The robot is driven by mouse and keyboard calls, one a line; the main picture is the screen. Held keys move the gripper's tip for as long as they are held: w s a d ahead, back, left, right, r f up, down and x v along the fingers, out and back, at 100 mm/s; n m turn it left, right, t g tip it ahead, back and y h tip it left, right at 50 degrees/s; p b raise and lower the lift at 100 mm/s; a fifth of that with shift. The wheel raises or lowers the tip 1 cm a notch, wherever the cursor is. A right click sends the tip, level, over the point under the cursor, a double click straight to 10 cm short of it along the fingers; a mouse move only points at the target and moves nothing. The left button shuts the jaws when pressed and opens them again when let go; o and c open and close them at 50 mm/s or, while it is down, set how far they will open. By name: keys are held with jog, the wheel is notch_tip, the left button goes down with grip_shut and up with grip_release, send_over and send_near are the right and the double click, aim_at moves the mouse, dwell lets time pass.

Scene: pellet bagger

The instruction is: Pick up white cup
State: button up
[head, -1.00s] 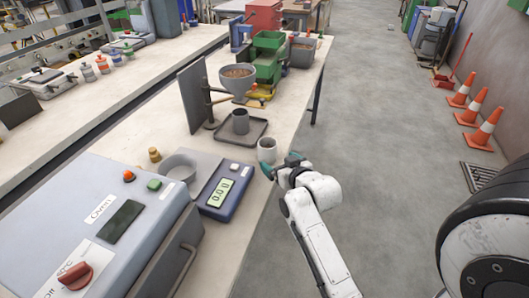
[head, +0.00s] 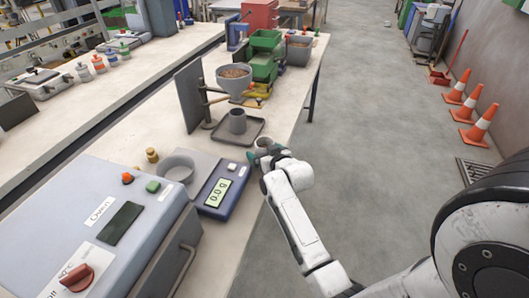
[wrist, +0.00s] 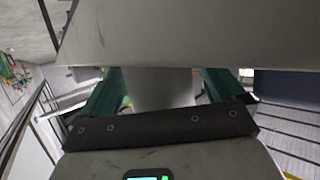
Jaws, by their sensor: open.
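The white cup (head: 264,143) stands near the right edge of the long bench, just right of the dark square tray. My gripper (head: 264,156) is at the cup, and its green fingers partly hide the cup's lower part in the head view. In the wrist view, the pale cup wall (wrist: 160,90) shows between the two green fingers, one on each side. The fingers are open around it. I cannot tell whether either finger touches the cup.
A grey cup (head: 238,121) stands on the dark tray (head: 253,131) beside a hopper stand (head: 235,78). A scale (head: 217,191) with a grey bowl (head: 178,167) and an oven (head: 105,215) are nearer. Clear floor lies right of the bench.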

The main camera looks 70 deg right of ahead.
jog(key=c, duration=1.1)
jog(key=shift+r, duration=0.1)
